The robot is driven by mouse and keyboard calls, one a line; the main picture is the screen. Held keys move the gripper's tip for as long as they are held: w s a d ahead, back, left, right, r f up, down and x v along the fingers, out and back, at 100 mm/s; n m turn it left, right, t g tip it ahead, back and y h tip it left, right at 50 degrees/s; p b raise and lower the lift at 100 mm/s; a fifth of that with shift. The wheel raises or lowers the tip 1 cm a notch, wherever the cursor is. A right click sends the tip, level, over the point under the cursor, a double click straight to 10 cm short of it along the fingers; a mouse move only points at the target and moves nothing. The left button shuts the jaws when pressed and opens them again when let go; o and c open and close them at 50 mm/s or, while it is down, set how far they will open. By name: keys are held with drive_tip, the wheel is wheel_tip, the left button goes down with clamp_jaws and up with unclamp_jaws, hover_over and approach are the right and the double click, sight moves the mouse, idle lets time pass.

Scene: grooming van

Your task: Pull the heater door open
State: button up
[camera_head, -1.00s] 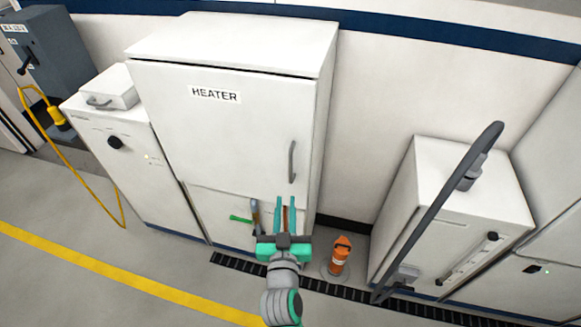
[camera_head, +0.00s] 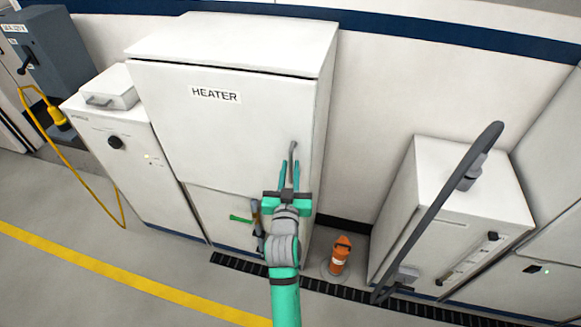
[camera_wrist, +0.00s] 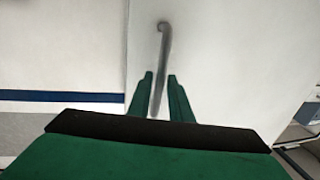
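The heater is a tall white cabinet with a closed door (camera_head: 222,134) labelled HEATER. A grey vertical bar handle (camera_head: 292,152) is at the door's right side. My gripper (camera_head: 290,164) is in front of the handle's lower part, its green fingers pointing up at the door. In the wrist view the handle (camera_wrist: 163,45) runs down between the two open fingertips (camera_wrist: 160,76), with visible gaps on both sides. The handle's lower end is hidden behind my gripper in the head view.
An orange cylinder (camera_head: 340,257) stands on the floor right of the heater. A white cabinet (camera_head: 462,180) with a dark slanted bar (camera_head: 440,208) is further right. A white unit (camera_head: 120,150) adjoins the heater's left. Open floor (camera_head: 90,280) lies at front left.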

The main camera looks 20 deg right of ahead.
drive_tip(key=shift+w+d, duration=0.2)
drive_tip(key=shift+w, duration=0.25)
clamp_jaws()
drive_tip(key=shift+s, duration=0.15)
